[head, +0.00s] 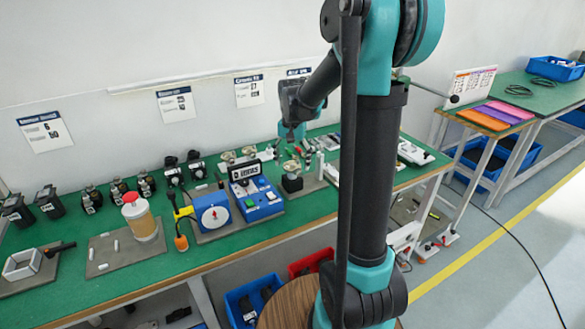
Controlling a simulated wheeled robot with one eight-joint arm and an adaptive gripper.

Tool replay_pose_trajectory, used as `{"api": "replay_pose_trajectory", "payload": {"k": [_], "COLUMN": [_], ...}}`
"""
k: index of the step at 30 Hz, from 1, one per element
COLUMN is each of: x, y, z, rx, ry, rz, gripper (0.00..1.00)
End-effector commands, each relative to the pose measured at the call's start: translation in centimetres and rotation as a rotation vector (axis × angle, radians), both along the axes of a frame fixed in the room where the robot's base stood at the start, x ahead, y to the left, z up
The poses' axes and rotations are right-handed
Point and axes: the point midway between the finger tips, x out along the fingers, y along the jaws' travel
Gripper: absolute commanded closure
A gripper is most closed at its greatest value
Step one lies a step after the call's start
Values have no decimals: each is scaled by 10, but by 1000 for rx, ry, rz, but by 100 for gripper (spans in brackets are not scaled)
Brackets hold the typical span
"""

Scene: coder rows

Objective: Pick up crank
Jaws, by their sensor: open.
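My gripper (291,136) is at the end of the dark arm link, over the back of the green workbench (130,278). It is open, but its fingers are small and hard to make out. Several small metal and black parts (291,170) stand just below it. I cannot single out the crank with certainty. A rod with a black ball end (454,98) shows at the right beside the sign board. A black handle (60,248) lies at the bench's left end by a pale square frame (22,264). My arm hides part of the bench.
A blue dial unit (211,212), a labelled blue box (254,191) and a jar with a red lid (140,216) stand on the bench. Dark motor-like parts (48,202) line the wall. Blue bins (246,301) sit below. The floor at right is open, with a cable.

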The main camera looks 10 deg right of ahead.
Motion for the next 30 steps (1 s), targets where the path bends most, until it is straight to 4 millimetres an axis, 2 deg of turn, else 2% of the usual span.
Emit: {"api": "replay_pose_trajectory", "payload": {"k": [9, 22, 23, 30], "x": [0, 0, 0, 0], "y": [0, 0, 0, 0], "z": [-5, -4, -4, -4], "rx": [0, 0, 0, 0], "ry": [0, 0, 0, 0], "rz": [0, 0, 0, 0], "gripper": [24, 77, 80, 80]}}
